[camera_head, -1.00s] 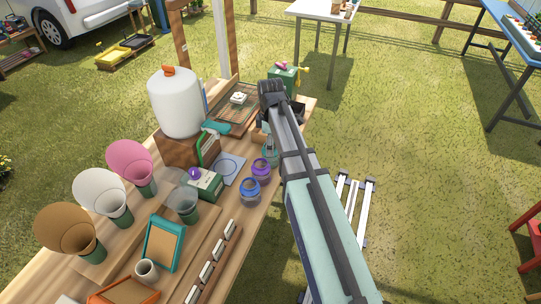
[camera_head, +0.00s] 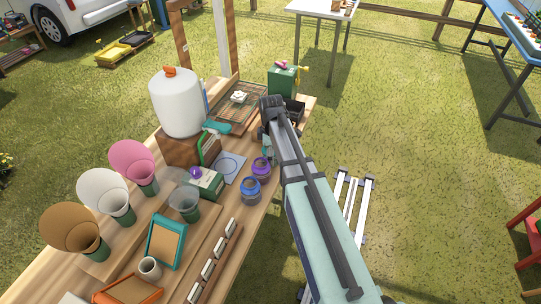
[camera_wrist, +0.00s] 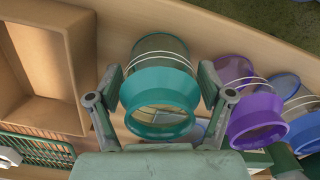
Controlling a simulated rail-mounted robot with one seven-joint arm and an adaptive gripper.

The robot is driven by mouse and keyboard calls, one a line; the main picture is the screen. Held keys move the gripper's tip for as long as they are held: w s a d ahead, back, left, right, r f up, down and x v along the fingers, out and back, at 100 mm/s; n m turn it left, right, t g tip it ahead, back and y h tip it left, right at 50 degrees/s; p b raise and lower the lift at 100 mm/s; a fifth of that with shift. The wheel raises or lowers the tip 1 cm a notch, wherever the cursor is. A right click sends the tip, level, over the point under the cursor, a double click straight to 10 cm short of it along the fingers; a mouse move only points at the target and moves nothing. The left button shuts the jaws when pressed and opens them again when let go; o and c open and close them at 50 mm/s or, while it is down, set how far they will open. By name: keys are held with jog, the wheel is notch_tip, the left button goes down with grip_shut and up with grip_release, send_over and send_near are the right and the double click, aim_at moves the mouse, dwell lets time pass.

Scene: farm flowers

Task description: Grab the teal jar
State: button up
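The teal jar (camera_wrist: 162,88) stands between the two fingers of my gripper (camera_wrist: 159,80) in the wrist view. It has a wide teal collar, a clear glass body and a pale cord around it. The fingers are spread, one on each side of the jar. A firm grip on the glass does not show. In the head view only a sliver of the teal jar (camera_head: 267,151) shows beside my arm, which hides the rest. My gripper is mostly hidden there too.
A purple jar (camera_wrist: 255,110) stands close to the right of the teal jar, with a blue jar (camera_wrist: 303,122) beyond it. A wooden box (camera_wrist: 42,62) is on the left, above a green wire rack (camera_wrist: 38,148). The wooden table (camera_head: 262,207) has its open edge on the right.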

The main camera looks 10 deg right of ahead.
jog(key=c, duration=0.9)
jog(key=shift+c, duration=0.2)
jog(key=shift+r, duration=0.15)
